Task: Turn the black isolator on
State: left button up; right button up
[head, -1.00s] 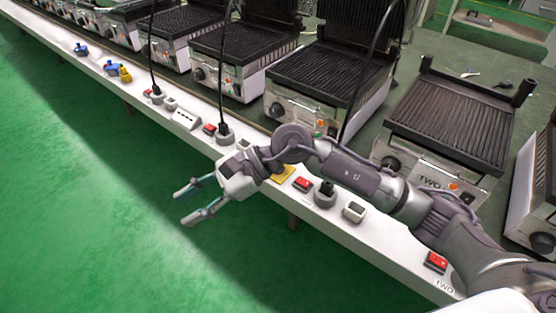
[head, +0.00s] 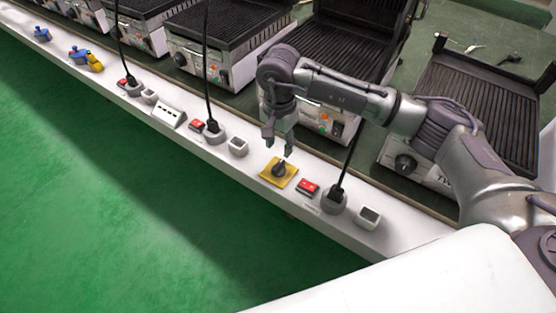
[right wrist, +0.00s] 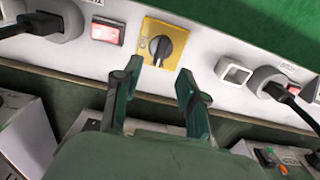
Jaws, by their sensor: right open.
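The black isolator (head: 280,169) is a black rotary knob on a yellow square plate (head: 291,180) on the white bench ledge. In the right wrist view the black knob (right wrist: 163,48) sits ahead of the fingertips, tilted slightly from upright. My right gripper (head: 279,146) is open, pointing down just above and behind the knob. In the right wrist view its two green fingers (right wrist: 152,76) are spread, one on each side below the knob, apart from it. My left gripper is not in view.
A red switch (head: 307,187) and a socket with a black plug (head: 334,200) stand right of the isolator. A white empty box (head: 238,147) is to its left. Contact grills (head: 330,75) stand behind the ledge. Green floor in front is clear.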

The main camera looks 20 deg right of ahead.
aim_at(279, 164)
notch_tip(279, 164, down, 8)
jog(key=shift+r, duration=0.25)
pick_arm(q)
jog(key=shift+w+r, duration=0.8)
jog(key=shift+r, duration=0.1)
pick_arm(e)
jog(key=shift+w+f, duration=0.1)
jog(key=shift+f, duration=0.3)
jog(key=shift+c, duration=0.2)
grip_shut()
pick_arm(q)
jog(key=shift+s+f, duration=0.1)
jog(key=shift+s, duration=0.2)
